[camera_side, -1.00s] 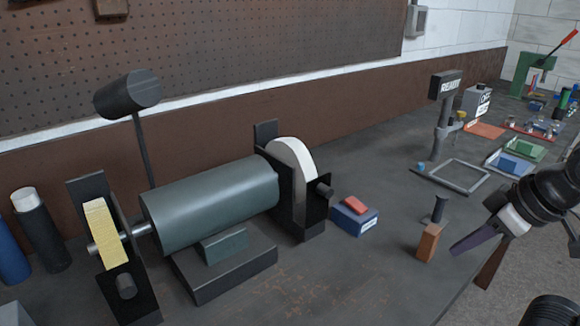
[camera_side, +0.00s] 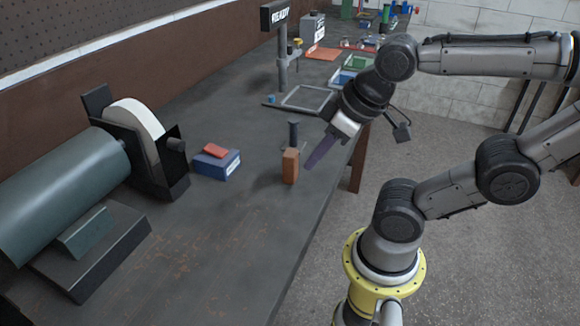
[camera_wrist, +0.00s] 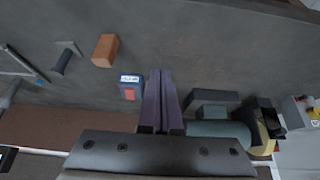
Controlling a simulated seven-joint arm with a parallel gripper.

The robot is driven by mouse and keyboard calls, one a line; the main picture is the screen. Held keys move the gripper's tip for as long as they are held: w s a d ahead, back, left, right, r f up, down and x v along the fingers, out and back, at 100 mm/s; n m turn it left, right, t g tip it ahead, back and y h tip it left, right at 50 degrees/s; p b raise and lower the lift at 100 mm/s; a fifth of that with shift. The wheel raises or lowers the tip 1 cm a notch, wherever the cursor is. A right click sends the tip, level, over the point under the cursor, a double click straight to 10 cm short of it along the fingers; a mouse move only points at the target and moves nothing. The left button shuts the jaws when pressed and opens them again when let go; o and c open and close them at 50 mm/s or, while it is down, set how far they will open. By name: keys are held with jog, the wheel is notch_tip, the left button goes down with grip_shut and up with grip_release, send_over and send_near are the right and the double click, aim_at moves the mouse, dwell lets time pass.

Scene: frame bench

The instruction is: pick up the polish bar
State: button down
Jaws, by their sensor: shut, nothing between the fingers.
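A small red bar (camera_side: 215,150) lies on top of a blue labelled box (camera_side: 220,168) on the bench. An orange-brown block (camera_side: 290,166) stands upright near the bench's front edge. I cannot tell for certain which of the two is the polish bar. My gripper (camera_side: 309,166), with purple fingers, is shut and empty. In the side view its tips appear just right of the brown block. In the wrist view the shut fingers (camera_wrist: 158,73) point past the blue box (camera_wrist: 130,80), with the red bar (camera_wrist: 129,94) and brown block (camera_wrist: 105,50) to their left.
A dark peg-like post (camera_side: 293,134) stands behind the brown block. A grinder-like machine (camera_side: 60,185) with a white wheel (camera_side: 133,118) fills the left. A grey frame (camera_side: 305,98) and several trays lie farther back.

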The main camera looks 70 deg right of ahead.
jog(key=shift+c, duration=2)
grip_release()
